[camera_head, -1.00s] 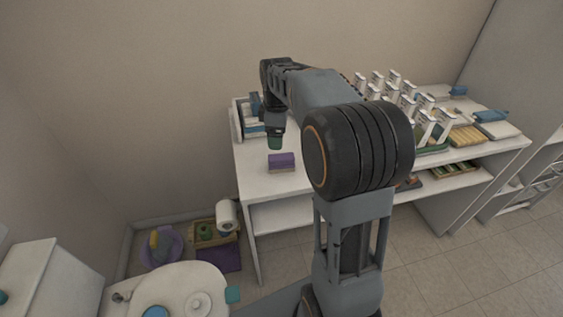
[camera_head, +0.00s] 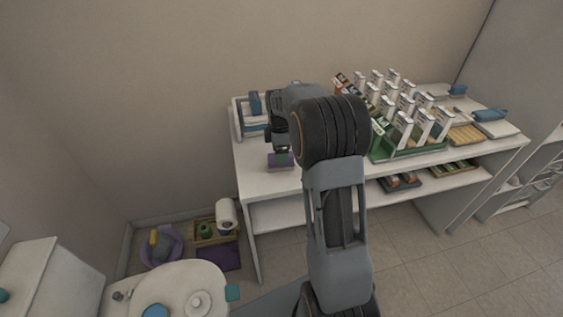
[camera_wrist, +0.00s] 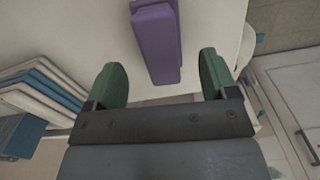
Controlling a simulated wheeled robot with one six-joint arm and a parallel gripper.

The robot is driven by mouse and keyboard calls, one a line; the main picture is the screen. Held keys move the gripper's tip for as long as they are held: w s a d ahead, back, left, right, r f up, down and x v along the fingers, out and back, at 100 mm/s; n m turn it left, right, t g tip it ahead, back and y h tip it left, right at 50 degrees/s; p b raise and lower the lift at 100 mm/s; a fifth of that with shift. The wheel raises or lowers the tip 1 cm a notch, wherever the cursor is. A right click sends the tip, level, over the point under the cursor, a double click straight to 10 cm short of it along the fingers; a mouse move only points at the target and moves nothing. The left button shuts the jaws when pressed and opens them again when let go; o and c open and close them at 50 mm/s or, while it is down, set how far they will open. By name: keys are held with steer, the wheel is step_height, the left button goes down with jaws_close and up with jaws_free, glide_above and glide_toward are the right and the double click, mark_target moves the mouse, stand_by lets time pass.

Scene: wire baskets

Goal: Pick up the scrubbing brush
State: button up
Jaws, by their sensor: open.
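A purple block with a paler lower part, which looks like the scrubbing brush (camera_head: 281,162), lies on the white table near its left end. In the wrist view the brush (camera_wrist: 156,40) runs lengthwise away from me, its near end between the two green fingertips. My gripper (camera_wrist: 162,78) is open and empty, with a gap between each finger and the brush. In the head view my gripper (camera_head: 281,152) is just above and behind the brush, partly hiding it. I cannot tell the exact height left between them.
A white rack (camera_head: 239,120) with blue and white items stands behind my gripper, close by. The white tabletop (camera_head: 262,186) is bare in front of the brush. A toilet roll (camera_head: 226,213) and bins sit below left.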

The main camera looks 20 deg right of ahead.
steer(key=shift+s+d+f, duration=0.1)
steer(key=shift+d+f, duration=0.05)
steer(key=shift+f, duration=2.1)
steer(key=c, duration=1.1)
